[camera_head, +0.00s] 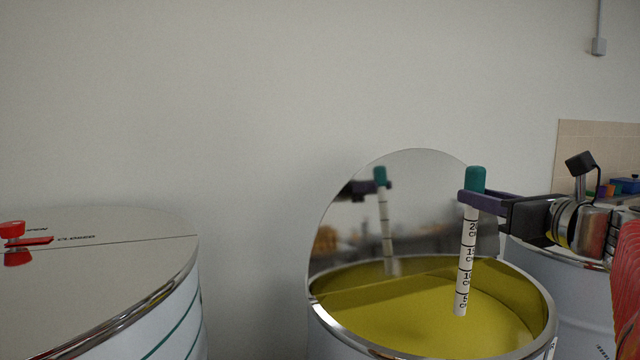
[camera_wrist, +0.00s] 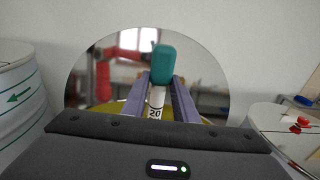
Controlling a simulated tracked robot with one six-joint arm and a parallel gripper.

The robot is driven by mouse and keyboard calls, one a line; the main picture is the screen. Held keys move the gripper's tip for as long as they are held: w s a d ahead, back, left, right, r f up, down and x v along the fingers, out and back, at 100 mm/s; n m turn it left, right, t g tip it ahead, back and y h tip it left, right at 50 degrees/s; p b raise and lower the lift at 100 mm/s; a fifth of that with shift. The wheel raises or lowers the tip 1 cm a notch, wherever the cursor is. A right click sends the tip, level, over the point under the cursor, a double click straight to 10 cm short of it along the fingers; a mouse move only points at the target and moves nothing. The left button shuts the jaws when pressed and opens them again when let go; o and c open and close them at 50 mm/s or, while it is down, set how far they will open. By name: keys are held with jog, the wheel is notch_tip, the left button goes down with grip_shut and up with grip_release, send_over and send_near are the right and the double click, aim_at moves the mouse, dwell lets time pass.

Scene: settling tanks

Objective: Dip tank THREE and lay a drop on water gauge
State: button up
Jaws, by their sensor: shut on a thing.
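A white dipstick (camera_head: 466,262) with black number marks and a teal cap hangs upright over an open tank (camera_head: 340,343). My gripper (camera_head: 472,197) is shut on the dipstick just below the cap. In the wrist view my gripper's purple fingers (camera_wrist: 165,100) flank the dipstick (camera_wrist: 157,100). The tank holds yellow-green liquid (camera_head: 420,310). The dipstick's lower end shows near the liquid; I cannot tell whether it touches. The half lid (camera_head: 350,215) stands raised behind and mirrors the dipstick. The tank's number and the water gauge are not seen.
A closed tank (camera_head: 110,250) with a red latch (camera_head: 14,232) stands at the left. Another tank (camera_head: 580,290) stands behind my arm at the right. A bench with small coloured items (camera_head: 620,187) is at the far right. A plain wall is behind.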

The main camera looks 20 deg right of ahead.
aim_at(485, 167)
jog(key=shift+f, duration=5.9)
jog(key=shift+r, duration=0.1)
jog(key=shift+r, duration=8.55)
